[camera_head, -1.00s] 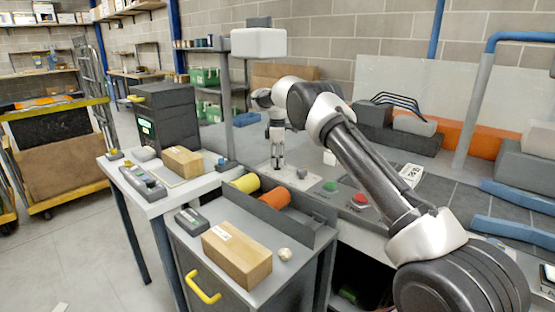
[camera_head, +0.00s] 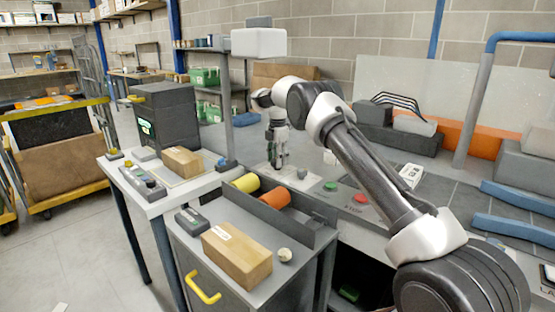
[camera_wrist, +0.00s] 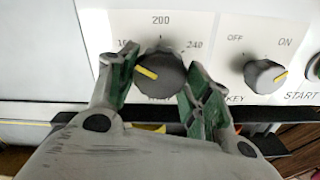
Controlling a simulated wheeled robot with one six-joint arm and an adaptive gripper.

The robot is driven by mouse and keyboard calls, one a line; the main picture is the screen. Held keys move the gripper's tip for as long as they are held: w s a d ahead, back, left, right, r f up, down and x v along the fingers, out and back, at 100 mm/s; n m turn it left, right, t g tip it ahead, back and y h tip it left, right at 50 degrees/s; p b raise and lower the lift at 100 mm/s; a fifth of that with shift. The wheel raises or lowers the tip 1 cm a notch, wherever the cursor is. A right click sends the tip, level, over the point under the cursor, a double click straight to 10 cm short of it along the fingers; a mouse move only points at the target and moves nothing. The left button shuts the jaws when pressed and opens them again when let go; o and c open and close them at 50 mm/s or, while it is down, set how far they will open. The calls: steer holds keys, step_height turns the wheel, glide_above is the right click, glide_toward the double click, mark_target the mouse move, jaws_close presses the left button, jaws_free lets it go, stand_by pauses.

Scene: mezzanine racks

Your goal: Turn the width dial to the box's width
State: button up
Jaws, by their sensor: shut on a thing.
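The width dial (camera_wrist: 160,75) is a dark round knob on a pale panel in the wrist view. Its yellow mark points left and slightly up, just below the partly hidden 160 label. The labels 200 and 240 stand above and to the upper right. My gripper (camera_wrist: 163,88) has its green-padded fingers shut on the dial, one on each side. In the head view my gripper (camera_head: 278,163) points down at the grey panel and hides the dial. One cardboard box (camera_head: 238,257) lies on the near cabinet; another box (camera_head: 183,162) sits on the left table.
The head view shows a green button (camera_head: 330,186) and a red button (camera_head: 361,199) right of my gripper.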

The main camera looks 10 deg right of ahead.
stand_by(0.4)
steer(key=o, duration=1)
steer(key=shift+o, duration=0.2)
step_height(320, 180, up, 8)
steer(key=shift+f, duration=0.2)
